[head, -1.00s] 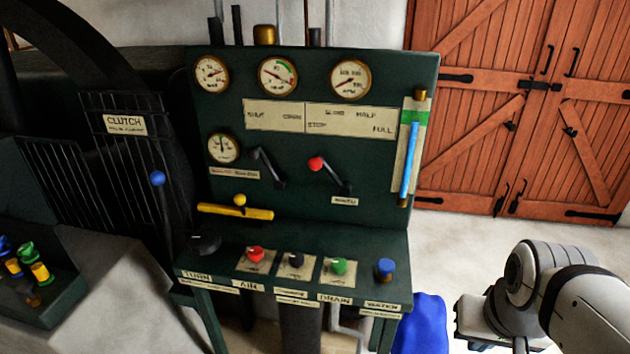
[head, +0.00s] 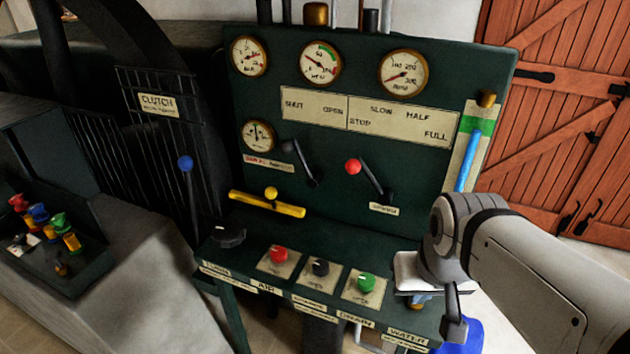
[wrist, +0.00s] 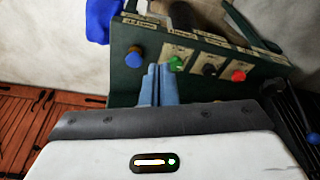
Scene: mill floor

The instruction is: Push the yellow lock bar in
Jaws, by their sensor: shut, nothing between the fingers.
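The yellow lock bar (head: 280,209) lies level across the lower left of the green panel's upright face, with a round yellow knob (head: 271,193) at its middle. My gripper shows in the wrist view (wrist: 159,76) as two blue-grey fingers closed together with nothing between them. It is over the right end of the control desk, near the blue knob (wrist: 135,57) and the green knob (wrist: 176,64). The bar does not show in the wrist view.
On the desk are a red knob (head: 279,254), a black knob (head: 320,267) and a dark dial (head: 228,235). A red-tipped lever (head: 353,167) and a dark lever (head: 304,165) stick out above. A blue-tipped clutch lever (head: 185,163) stands left of the bar.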

